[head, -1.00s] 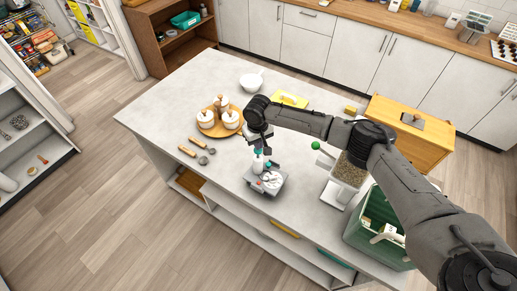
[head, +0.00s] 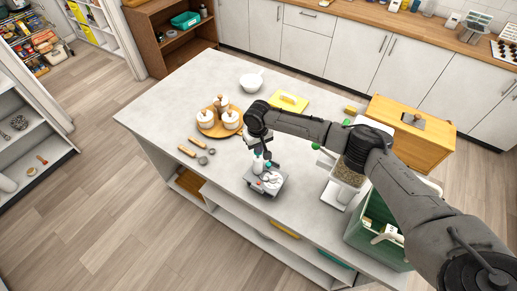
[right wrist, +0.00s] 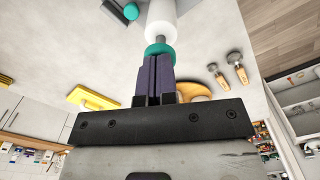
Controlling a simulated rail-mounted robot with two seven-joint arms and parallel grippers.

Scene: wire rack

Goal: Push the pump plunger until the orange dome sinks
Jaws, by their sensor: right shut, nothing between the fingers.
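The pump stands on a small grey base (head: 267,181) near the front edge of the counter. Its white upright cylinder (head: 257,167) also shows in the right wrist view (right wrist: 161,20), with a teal ring (right wrist: 158,49) at its near end. A second teal part (right wrist: 131,11) sits beside it. My right gripper (head: 263,155) is over the pump, pointing down, and shut with nothing in it. In the right wrist view its dark fingers (right wrist: 156,58) meet the teal ring; whether they touch is unclear. I cannot make out the orange dome. My left gripper is out of view.
A round wooden tray (head: 205,127) with white canisters and two wooden-handled tools (head: 187,151) lie left of the pump. A green crate (head: 358,232) stands at right.

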